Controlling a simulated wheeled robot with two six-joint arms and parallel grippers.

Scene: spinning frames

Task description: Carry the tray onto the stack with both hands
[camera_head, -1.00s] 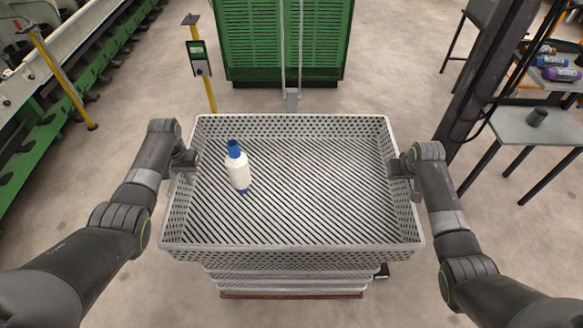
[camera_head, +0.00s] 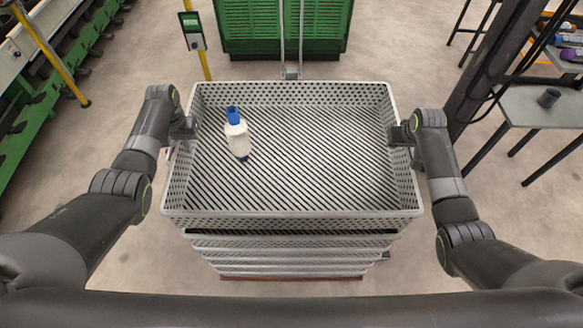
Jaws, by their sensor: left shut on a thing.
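The tray (camera_head: 292,213) is a large grey perforated crate with a slatted floor, held level in the middle of the head view. A white bobbin with a blue top (camera_head: 237,138) stands inside it towards the left. My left gripper (camera_head: 184,130) is shut on the left wall and my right gripper (camera_head: 402,136) is at the right wall, apparently shut on it; the fingertips are mostly hidden. The stack (camera_head: 285,256) of similar grey trays shows below the tray's near side on a reddish base. Whether the tray touches the stack is hard to tell.
A green slatted machine or crate (camera_head: 283,25) stands behind the tray. A yellow post with a small panel (camera_head: 194,38) is at back left. A dark column (camera_head: 487,75) and a side table (camera_head: 540,107) with a dark cup are on the right. Bare floor lies around the stack.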

